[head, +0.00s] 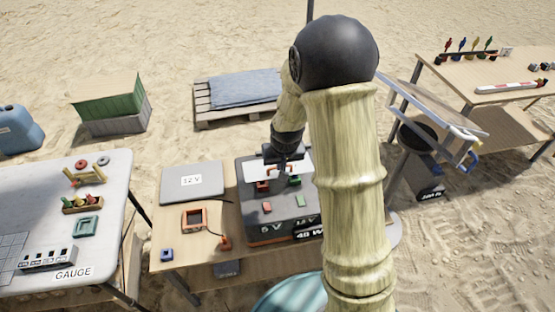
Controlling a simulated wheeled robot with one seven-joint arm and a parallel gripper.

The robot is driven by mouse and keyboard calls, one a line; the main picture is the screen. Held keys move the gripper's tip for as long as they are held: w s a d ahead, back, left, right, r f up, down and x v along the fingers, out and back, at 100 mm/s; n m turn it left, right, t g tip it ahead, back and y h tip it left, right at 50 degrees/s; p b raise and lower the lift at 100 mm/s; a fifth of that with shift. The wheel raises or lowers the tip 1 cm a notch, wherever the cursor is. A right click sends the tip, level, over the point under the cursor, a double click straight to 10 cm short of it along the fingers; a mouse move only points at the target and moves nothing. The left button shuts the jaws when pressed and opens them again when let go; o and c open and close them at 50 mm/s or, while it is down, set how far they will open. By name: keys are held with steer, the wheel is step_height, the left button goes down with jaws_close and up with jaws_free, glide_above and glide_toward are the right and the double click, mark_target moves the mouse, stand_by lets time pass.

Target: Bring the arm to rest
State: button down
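My arm, with pale bamboo-like links and a dark round joint, reaches up from the bottom of the head view and bends down over the middle table (175,259). My gripper (285,165) is small and dark at its end. It points down above a dark box (250,220) marked 5 V, 12 V and 48. Red and green parts show on the box just below the gripper. The fingertips are too small and dark to tell whether they are open or touch anything. My arm hides the box's right side.
A white GAUGE table (115,215) stands left. A tilted board (435,105) and a wooden table (480,75) stand right.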

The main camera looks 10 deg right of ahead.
steer(key=shift+s+a+r, duration=0.1)
steer(key=shift+s+r, duration=0.1)
steer(key=shift+s, duration=0.55)
steer(key=shift+s, duration=0.1)
steer(key=s+r, duration=0.4)
steer(key=s, duration=0.4)
steer(key=s+d+r+g, duration=0.1)
steer(key=s+r, duration=0.2)
steer(key=s, duration=0.5)
steer(key=shift+s+d+r, duration=0.25)
steer(key=shift+d+r, duration=0.05)
steer(key=shift+r, duration=0.05)
